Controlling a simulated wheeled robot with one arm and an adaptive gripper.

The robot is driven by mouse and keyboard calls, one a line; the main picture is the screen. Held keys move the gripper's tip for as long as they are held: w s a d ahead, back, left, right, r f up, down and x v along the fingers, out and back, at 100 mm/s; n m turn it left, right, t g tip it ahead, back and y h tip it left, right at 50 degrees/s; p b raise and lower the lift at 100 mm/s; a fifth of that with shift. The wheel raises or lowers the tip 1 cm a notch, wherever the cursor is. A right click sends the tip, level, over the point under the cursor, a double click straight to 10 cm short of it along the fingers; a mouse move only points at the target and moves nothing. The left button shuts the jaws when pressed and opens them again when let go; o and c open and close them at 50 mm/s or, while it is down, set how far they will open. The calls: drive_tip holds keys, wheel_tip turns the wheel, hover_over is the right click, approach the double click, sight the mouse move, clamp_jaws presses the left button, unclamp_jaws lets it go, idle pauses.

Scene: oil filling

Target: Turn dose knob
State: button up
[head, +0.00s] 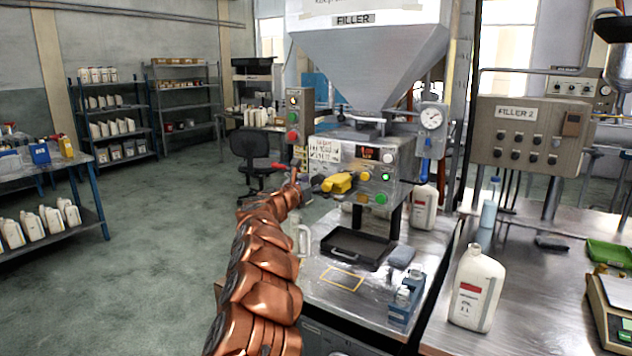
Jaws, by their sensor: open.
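The filler machine (352,55) stands in the middle of the head view, with a grey hopper above a control panel (408,178). The panel carries a small display, a pale round control (388,157), lit green buttons and a yellow handle-like part (338,184). I cannot tell for sure which of these is the dose knob. My copper arm rises from the bottom, and my gripper (296,178) is at its far end, left of the yellow part. It is open and looks empty. Its fingers are small and partly hidden, and contact with the panel cannot be made out.
A black drip tray (357,246) lies below the panel, with a blue bottle holder (405,305) in front. A white jug (476,288) stands at right near the Filler 2 box (530,133). A button box (299,115) hangs left of the hopper. Open floor lies left.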

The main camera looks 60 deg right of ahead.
drive_tip(key=shift+d, duration=0.2)
drive_tip(key=shift+c, duration=0.3)
drive_tip(key=c, duration=1.1)
